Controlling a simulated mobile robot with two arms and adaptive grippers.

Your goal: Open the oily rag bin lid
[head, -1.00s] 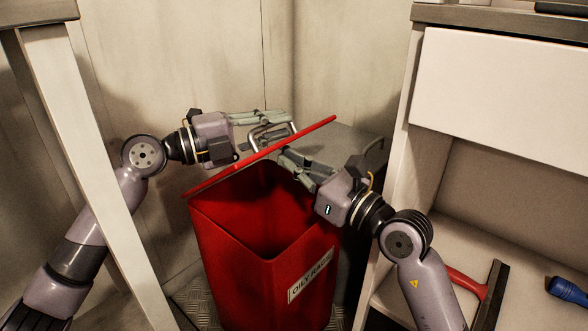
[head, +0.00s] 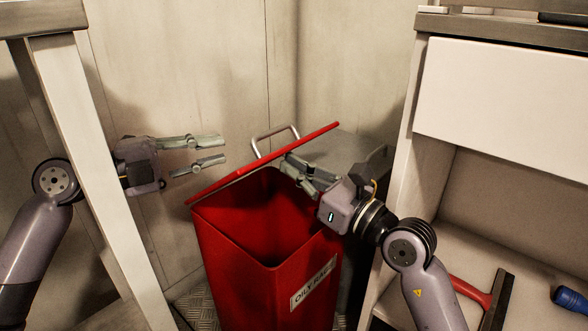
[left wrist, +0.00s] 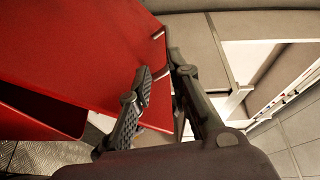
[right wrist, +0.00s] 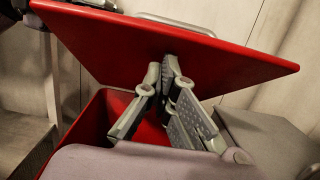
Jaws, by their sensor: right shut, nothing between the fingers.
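The red oily rag bin (head: 225,235) stands on the floor, and its dark inside shows from above. Its red lid (head: 262,158) is tilted up and seen nearly edge-on, with the metal handle (head: 291,130) on its far side. My left gripper (head: 222,149) is open and empty, left of the handle and apart from it. My right gripper (head: 284,164) is shut and empty under the raised lid, above the bin opening. In the right wrist view its fingertips (right wrist: 165,62) are at the lid's underside (right wrist: 220,70); they appear to touch it.
A white post (head: 100,170) stands left of the bin, in front of my left arm. A grey box (head: 352,148) is behind the bin. On the right, a shelf unit (head: 500,85) holds a red-handled tool (head: 470,290) and a blue-handled tool (head: 570,296). Walls close in behind.

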